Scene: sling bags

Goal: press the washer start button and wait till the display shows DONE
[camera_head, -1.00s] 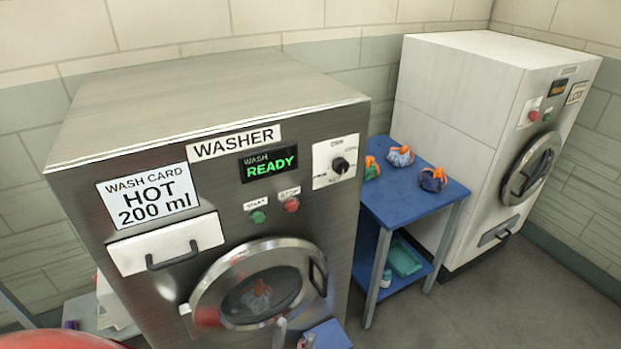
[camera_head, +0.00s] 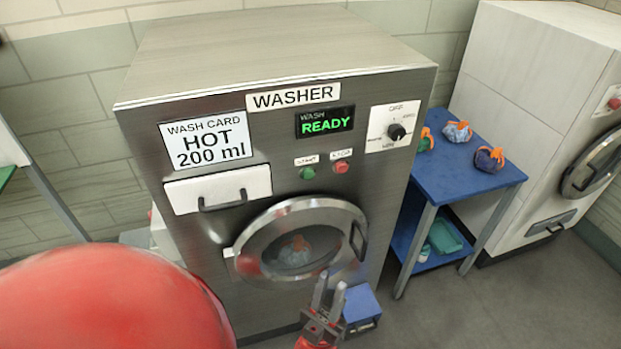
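The steel washer (camera_head: 275,180) faces me, its display (camera_head: 325,121) reading "WASH READY" in green. The green start button (camera_head: 307,173) sits below the display, left of a red button (camera_head: 342,167). The round door (camera_head: 300,241) looks shut, with a bundle (camera_head: 294,250) behind its glass. My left gripper (camera_head: 329,291) is low in front of the door's lower right, below and apart from the green button. Its two fingers point up with a gap between them and hold nothing. My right gripper is not in view.
A small blue box-like thing (camera_head: 361,303) is low beside my gripper. A blue table (camera_head: 455,188) with several bundles stands right of the washer, and a white machine (camera_head: 530,95) stands beyond. A dial (camera_head: 397,131) and a drawer (camera_head: 217,189) are on the washer front.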

